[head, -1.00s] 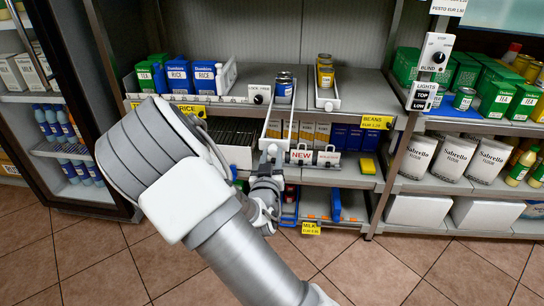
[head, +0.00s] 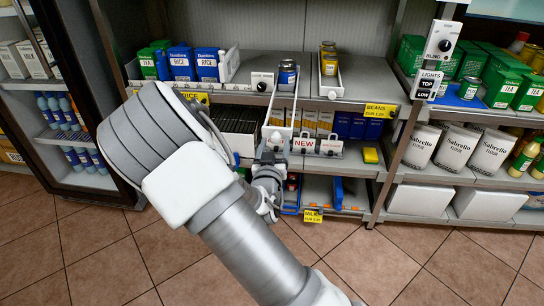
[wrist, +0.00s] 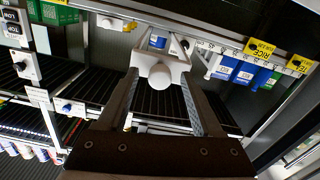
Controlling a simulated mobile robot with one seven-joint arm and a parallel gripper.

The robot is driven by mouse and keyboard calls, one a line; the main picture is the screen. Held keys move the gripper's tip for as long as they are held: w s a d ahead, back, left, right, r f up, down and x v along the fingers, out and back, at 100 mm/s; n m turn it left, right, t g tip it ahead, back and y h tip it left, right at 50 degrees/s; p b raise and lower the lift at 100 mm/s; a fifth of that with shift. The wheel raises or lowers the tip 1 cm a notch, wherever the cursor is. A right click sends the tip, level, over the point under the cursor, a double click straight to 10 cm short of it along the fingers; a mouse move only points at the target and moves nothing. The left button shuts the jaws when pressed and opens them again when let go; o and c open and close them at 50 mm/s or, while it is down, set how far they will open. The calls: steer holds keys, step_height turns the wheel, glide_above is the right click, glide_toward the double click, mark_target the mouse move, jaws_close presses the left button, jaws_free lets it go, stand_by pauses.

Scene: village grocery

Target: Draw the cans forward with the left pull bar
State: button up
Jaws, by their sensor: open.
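The left pull bar (head: 275,130), a white channel with a round white knob (wrist: 160,74), juts out over the shelf's front edge. Blue-labelled cans (head: 287,76) stand in its rear part, near the shelf edge; one also shows in the wrist view (wrist: 158,42). My gripper (head: 272,157) is at the bar's front end. In the wrist view my gripper (wrist: 159,82) is open, with a finger on each side of the knob; contact is unclear. A second bar (head: 332,90) with yellow-labelled cans (head: 328,62) sits back on the shelf to the right.
Rice boxes (head: 207,64) and green boxes stand left on the shelf. A dial (head: 262,83) sits on the shelf edge between rice and bar. Price signs, including BEANS (head: 381,111), hang from the edge. A lower shelf holds boxes. Floor in front is clear.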

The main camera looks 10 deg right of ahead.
steer(key=p+v, duration=0.8)
steer(key=v, duration=0.9)
